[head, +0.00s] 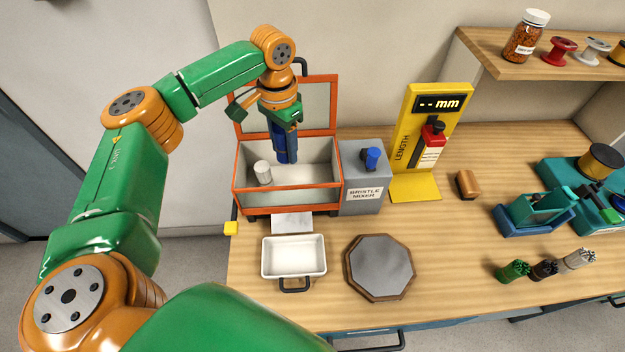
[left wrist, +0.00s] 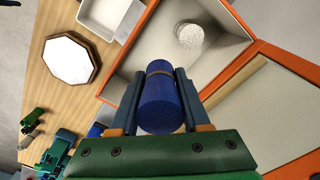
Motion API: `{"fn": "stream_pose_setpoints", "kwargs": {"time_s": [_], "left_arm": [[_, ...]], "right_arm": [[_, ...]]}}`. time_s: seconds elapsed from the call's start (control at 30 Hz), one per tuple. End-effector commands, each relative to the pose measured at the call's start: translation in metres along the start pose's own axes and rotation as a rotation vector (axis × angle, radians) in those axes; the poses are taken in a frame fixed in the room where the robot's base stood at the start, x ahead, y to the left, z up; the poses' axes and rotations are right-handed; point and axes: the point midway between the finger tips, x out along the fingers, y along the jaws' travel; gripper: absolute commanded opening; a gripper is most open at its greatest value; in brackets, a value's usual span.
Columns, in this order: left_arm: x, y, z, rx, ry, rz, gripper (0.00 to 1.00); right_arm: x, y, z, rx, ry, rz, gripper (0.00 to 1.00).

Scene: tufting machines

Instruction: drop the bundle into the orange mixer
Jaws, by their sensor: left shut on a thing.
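The orange mixer (head: 238,205) stands on the table with its lid (head: 333,105) swung up and its box open. A white bundle (head: 263,172) is inside it towards the left; it also shows in the left wrist view (left wrist: 190,38). My left gripper (head: 285,158) points down over the open box, seemingly with its tips within the opening. It is shut on a blue bundle (left wrist: 162,105) with a tan band around it. The exact gap between the bundle and the box floor cannot be told. My right gripper is not in view.
A grey bristle mixer unit (head: 362,205) with a blue knob adjoins the box. A white tray (head: 294,270), an octagonal plate (head: 380,267), a yellow length gauge (head: 405,145) and green, black and grey bundles (head: 513,271) are on the table.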

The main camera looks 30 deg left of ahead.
Motion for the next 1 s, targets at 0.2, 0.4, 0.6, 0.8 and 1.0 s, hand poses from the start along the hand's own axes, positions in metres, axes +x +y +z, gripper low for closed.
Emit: {"fn": "stream_pose_setpoints", "kwargs": {"time_s": [0.2, 0.4, 0.6, 0.8, 1.0], "left_arm": [[0.011, 0.0, 0.0, 0.0, 0.0, 0.0, 0.0], [0.011, 0.0, 0.0, 0.0, 0.0, 0.0, 0.55], [0.011, 0.0, 0.0, 0.0, 0.0, 0.0, 0.81], [0.01, 0.0, 0.0, 0.0, 0.0, 0.0, 0.81], [-0.026, 0.001, -0.002, 0.0, 0.006, 0.0, 0.81]], "right_arm": [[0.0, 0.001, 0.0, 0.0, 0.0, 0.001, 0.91], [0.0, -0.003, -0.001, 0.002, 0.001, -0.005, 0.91], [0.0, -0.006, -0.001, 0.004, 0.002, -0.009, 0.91], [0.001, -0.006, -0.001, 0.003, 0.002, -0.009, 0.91], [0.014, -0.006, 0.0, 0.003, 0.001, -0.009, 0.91]]}}
